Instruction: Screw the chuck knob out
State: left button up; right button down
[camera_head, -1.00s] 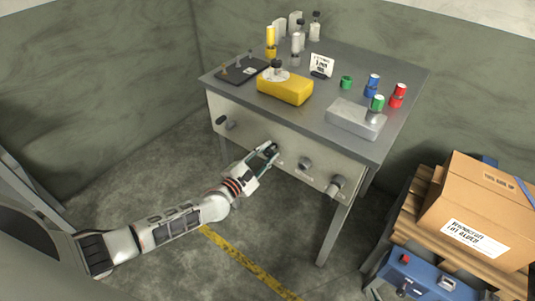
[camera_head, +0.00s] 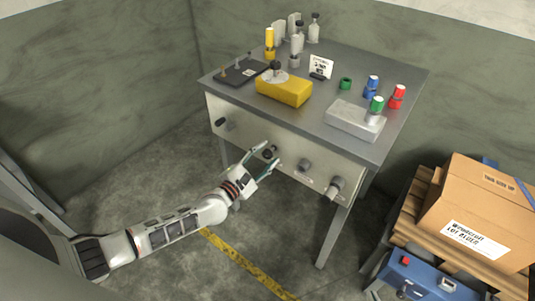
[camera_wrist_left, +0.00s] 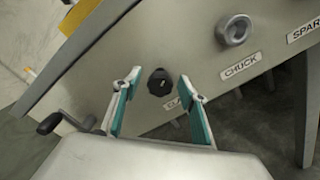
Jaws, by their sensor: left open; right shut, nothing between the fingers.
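A round grey fitting (camera_wrist_left: 235,30) sits above the CHUCK label (camera_wrist_left: 241,66) in the left wrist view. In the head view it is the middle grey knob (camera_head: 304,165) on the table's front panel. A black lobed knob (camera_wrist_left: 160,82) sits to its left, over a label partly hidden by a finger; it also shows in the head view (camera_head: 270,152). My left gripper (camera_head: 268,159) is open in front of the black knob. In the wrist view the knob appears between the spread fingers (camera_wrist_left: 158,88), touching neither. My right gripper is not in view.
A crank handle (camera_head: 221,122) is at the panel's left end. A thicker grey cylinder (camera_head: 336,187) sticks out at its right end. Bottles, a yellow box (camera_head: 284,89) and a grey block (camera_head: 354,119) stand on the tabletop. A cardboard box (camera_head: 483,215) is at right.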

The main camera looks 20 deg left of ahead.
pick_arm(q)
jog(key=v, duration=1.1)
jog(key=shift+s+r, duration=0.1)
jog(key=w+d+m+b, duration=0.1)
jog(key=w+m, duration=0.2)
jog(key=m, duration=0.5)
jog(key=w+d+m+b, duration=0.1)
jog(key=w+m, duration=0.2)
jog(key=m, duration=0.6)
jog(key=w+d+m+b, duration=0.1)
jog(key=w+m+b, duration=0.1)
jog(key=m, duration=0.6)
jog(key=shift+w+d+m, duration=0.2)
jog(key=shift+w+m, duration=0.2)
jog(key=shift+w, duration=0.4)
jog(key=shift+x, duration=0.85)
